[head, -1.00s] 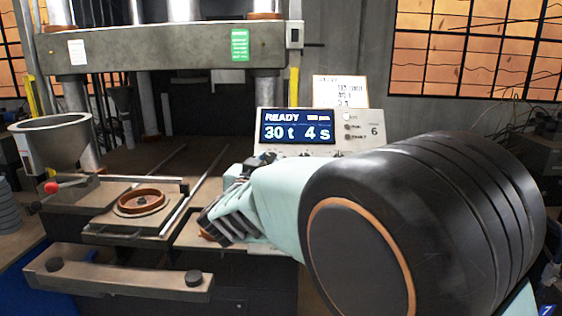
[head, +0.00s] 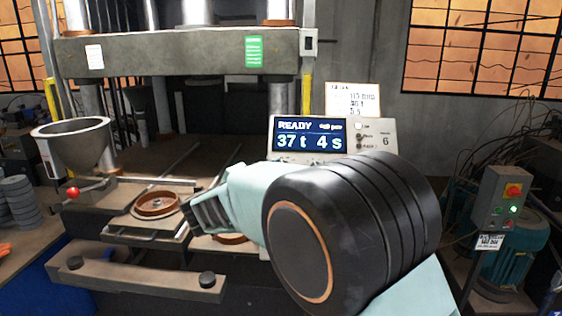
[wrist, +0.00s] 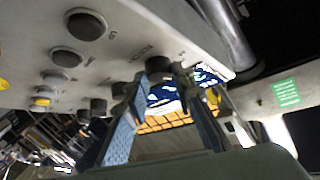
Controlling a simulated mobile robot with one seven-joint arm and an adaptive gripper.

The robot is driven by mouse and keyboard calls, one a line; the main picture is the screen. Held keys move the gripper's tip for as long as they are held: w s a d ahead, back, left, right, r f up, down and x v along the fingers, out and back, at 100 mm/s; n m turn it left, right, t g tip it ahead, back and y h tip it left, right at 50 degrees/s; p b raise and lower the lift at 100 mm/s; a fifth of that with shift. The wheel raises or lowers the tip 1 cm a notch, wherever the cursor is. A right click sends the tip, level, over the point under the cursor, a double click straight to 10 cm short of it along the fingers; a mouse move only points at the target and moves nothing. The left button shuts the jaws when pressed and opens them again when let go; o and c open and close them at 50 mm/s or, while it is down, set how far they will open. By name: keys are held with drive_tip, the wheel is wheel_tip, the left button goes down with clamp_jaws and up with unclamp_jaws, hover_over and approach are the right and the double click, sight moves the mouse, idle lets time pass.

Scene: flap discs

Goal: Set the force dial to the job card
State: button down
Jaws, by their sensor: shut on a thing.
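The control panel's display (head: 310,136) reads READY, 37 t and 4 s in the head view. The job card (head: 352,100) stands behind the panel; its small lines are too blurred to read surely. In the wrist view my gripper (wrist: 163,82) has its two fingers around a dark knob (wrist: 158,66) on the panel's sloping face, shut on it. I take this knob to be the force dial; its label is not readable.
Other dark knobs (wrist: 86,24) sit along the panel in the wrist view. A press beam (head: 180,52) spans above. A funnel (head: 72,140) and a ring mould (head: 157,204) are at left. A switch box (head: 502,200) stands at right.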

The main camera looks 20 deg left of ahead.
drive_tip(key=shift+a+r+m+g+h+p, duration=0.1)
drive_tip(key=shift+m+g+h+p, duration=0.25)
drive_tip(key=shift+m+p, duration=0.35)
drive_tip(key=shift+m, duration=0.4)
drive_tip(key=c, duration=1.6)
unclamp_jaws()
drive_tip(key=v, duration=1.2)
drive_tip(key=shift+a, duration=0.1)
